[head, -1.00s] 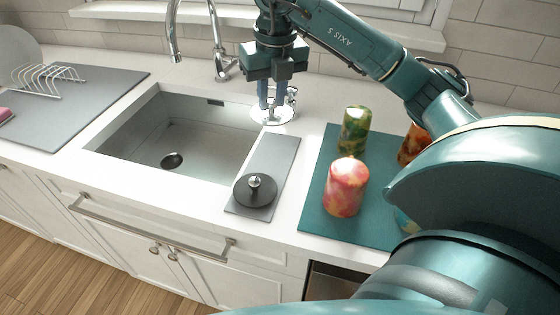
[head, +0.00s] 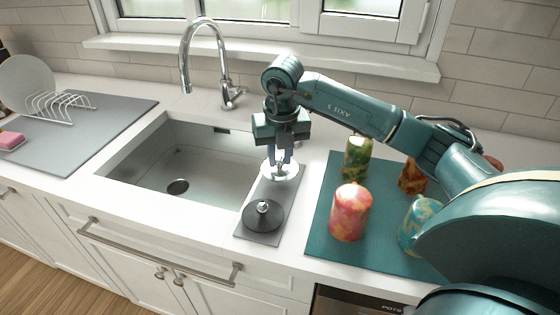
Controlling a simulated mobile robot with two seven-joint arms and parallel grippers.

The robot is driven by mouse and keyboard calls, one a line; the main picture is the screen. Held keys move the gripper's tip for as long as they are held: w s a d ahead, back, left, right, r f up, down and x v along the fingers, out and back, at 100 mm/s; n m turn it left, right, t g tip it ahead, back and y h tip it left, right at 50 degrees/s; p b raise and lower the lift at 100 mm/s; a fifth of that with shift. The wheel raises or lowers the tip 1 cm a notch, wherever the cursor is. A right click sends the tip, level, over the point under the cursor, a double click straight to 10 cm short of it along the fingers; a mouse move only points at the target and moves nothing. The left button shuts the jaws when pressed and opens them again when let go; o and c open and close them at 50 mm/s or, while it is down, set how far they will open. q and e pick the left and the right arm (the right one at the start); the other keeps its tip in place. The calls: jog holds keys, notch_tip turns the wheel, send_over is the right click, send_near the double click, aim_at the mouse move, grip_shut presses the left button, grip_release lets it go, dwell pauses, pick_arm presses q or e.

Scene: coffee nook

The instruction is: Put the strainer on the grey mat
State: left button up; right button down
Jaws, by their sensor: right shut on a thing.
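The strainer (head: 267,174) is a pale, shiny disc with a thin upright stem. My right gripper (head: 280,167) is shut on its stem from above. The strainer is over the back end of the narrow grey mat (head: 259,237), right of the sink. I cannot tell whether it touches the mat. A dark round stopper (head: 263,219) with a silver knob sits on the front part of the same mat. My left gripper is not in view.
The sink (head: 130,176) is left of the mat. A teal mat (head: 318,238) with several marbled candles, including a red one (head: 350,212), is to the right. A chrome faucet (head: 228,92) stands behind the sink. A larger grey mat with a dish rack (head: 66,107) is far left.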

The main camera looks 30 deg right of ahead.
aim_at(282, 173)
jog(key=shift+f, duration=1.1)
jog(key=shift+f, duration=0.25)
jog(key=c, duration=1.2)
grip_release()
jog(key=shift+r, duration=0.1)
jog(key=shift+c, duration=0.2)
notch_tip(282, 173, up, 12)
jog(key=s, duration=0.1)
jog(key=shift+s+a+r+b, duration=0.15)
jog(key=shift+s+a+b, duration=0.1)
jog(key=shift+b, duration=0.2)
